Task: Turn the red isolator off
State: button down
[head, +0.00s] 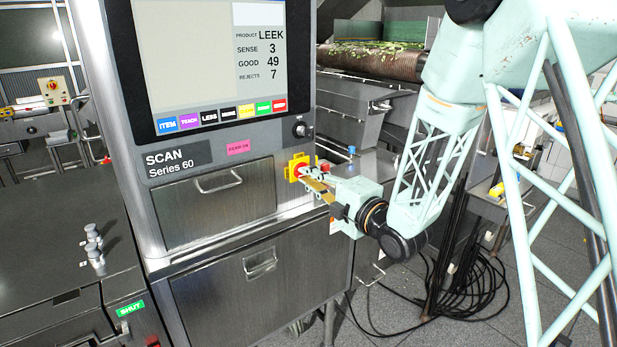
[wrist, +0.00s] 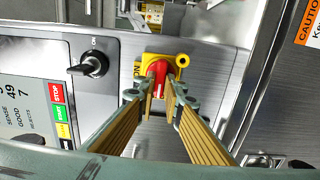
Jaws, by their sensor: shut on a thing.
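The red isolator (wrist: 158,70) is a red rotary handle on a yellow plate (wrist: 180,62) on the front of the metal scanner cabinet. In the head view the yellow plate (head: 291,167) shows at the cabinet's right edge, with the red handle partly hidden behind my gripper (head: 309,177). In the wrist view my gripper (wrist: 160,108) has its two fingers on either side of the red handle, shut on it. The word ON shows on the plate's left side in the wrist view. The handle lies roughly along the fingers' direction there.
A black rotary switch (wrist: 92,66) sits beside the isolator, and the scanner screen (head: 200,60) is above left. Drawers with handles (head: 218,182) are below. Black cables (head: 460,290) lie on the floor at right. A conveyor (head: 375,62) with green produce stands behind.

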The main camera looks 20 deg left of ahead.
dwell(0.5)
jog(key=c, duration=2.7)
grip_release()
jog(key=shift+d, duration=0.1)
jog(key=shift+v, duration=5.95)
jog(key=shift+w+d, duration=0.1)
